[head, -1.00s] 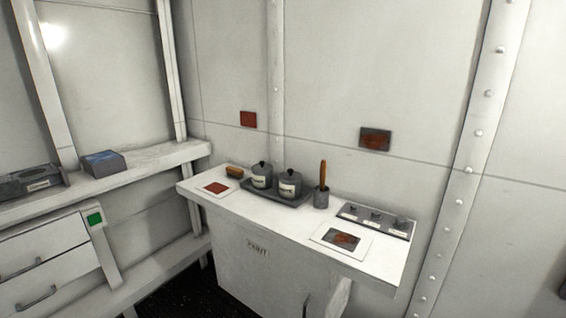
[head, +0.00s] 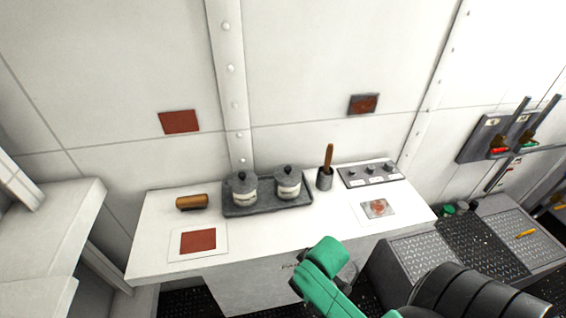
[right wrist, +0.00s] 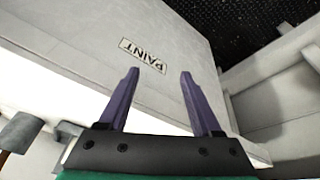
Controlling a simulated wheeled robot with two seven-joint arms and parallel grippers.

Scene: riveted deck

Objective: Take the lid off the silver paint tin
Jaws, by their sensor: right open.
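Two lidded grey tins stand side by side on a dark tray (head: 268,209) on the white counter in the head view. The left tin (head: 245,192) and the right tin (head: 288,184) each have a dark knobbed lid on and a pale label. I cannot read the labels, so which is the silver paint tin is unclear. My right gripper (right wrist: 160,72) is open and empty in the right wrist view, in front of the cabinet face. In the head view my green right arm is low in front of the counter, apart from the tins. My left gripper is out of view.
A wooden-backed brush (head: 192,202) and a red card (head: 198,241) lie left of the tray. A brush pot (head: 324,180), a knob panel (head: 370,174) and a patterned card (head: 378,208) are to the right. The counter's front middle is clear.

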